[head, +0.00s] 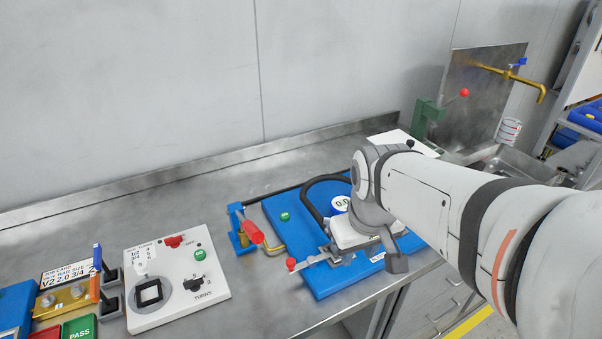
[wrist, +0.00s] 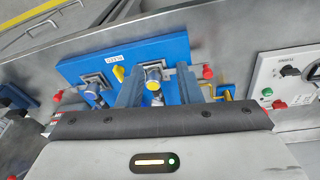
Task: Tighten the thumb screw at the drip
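The pump station is a blue plate (head: 280,206) on the steel bench; it also shows in the wrist view (wrist: 205,55). In the head view my wrist covers much of the plate's right part. I cannot make out any drip or which fitting is the thumb screw beside it.
A blue clamp with a red handle (head: 252,231) stands at the plate's left. A black hose (head: 314,190) loops behind a gauge reading 0.0 (head: 340,204). A white control box (head: 175,283) stands further left. A sink with a brass tap (head: 520,78) is at the back right.

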